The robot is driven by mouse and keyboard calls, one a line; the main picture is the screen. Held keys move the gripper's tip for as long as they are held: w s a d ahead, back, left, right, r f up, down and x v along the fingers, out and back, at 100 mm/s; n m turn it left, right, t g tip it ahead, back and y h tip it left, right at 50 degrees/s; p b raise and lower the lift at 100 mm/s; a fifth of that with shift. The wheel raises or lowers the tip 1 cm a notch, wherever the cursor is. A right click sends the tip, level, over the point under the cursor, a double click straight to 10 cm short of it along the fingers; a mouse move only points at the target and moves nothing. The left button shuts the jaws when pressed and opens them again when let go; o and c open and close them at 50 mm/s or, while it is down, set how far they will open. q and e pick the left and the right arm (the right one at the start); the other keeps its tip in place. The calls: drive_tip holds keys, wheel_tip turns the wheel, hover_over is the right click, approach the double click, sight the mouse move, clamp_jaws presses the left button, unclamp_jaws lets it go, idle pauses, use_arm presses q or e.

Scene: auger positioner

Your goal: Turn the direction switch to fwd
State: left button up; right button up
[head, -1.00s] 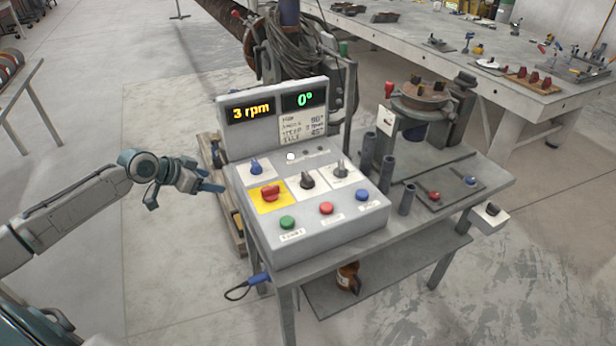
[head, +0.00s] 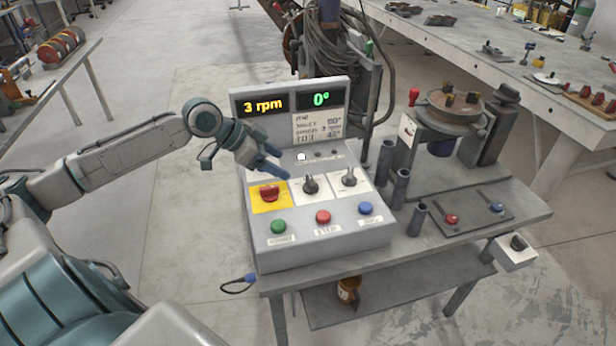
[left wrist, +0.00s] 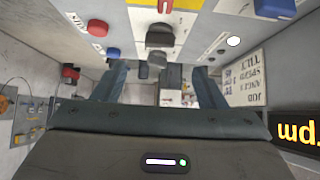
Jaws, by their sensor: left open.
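The grey control box (head: 320,250) stands on the workbench, with several knobs and buttons. Two dark rotary switches, the middle one (head: 311,184) and the right one (head: 348,177), sit on white plates. Their labels are too small to read, so I cannot tell which one is the direction switch. In the left wrist view, a black knob (left wrist: 160,37) lies beyond the gap between the open fingers (left wrist: 157,82). My right gripper is out of view.
A red knob (head: 269,194) sits on a yellow plate; green (head: 278,227), red (head: 323,216) and blue (head: 366,208) buttons line the front. The display (head: 291,103) reads 3 rpm and 0°. Upright grey tubes (head: 401,188) stand right of the box.

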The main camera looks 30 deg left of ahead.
sight(310, 180)
use_arm(q)
drive_tip(key=shift+w+d+f, duration=0.55)
drive_tip(key=shift+w+d, duration=0.1)
drive_tip(key=shift+w, duration=0.05)
drive_tip(key=shift+p+x, duration=0.3)
drive_tip(key=shift+x, duration=0.7)
drive_tip(key=x, duration=0.3)
drive_tip(key=shift+w+f+p, duration=0.1)
drive_tip(key=shift+f+p, duration=0.15)
drive_tip(key=shift+p, duration=0.05)
drive_tip(key=shift+w+d+f, duration=0.2)
drive_tip(key=shift+w+f, duration=0.05)
drive_tip(key=shift+f, duration=0.05)
drive_tip(key=shift+w+d+f, duration=0.25)
drive_tip(key=shift+w+f, duration=0.05)
drive_tip(key=shift+f, duration=0.1)
drive_tip(key=shift+w+d+f, duration=0.1)
drive_tip(key=shift+f, duration=0.1)
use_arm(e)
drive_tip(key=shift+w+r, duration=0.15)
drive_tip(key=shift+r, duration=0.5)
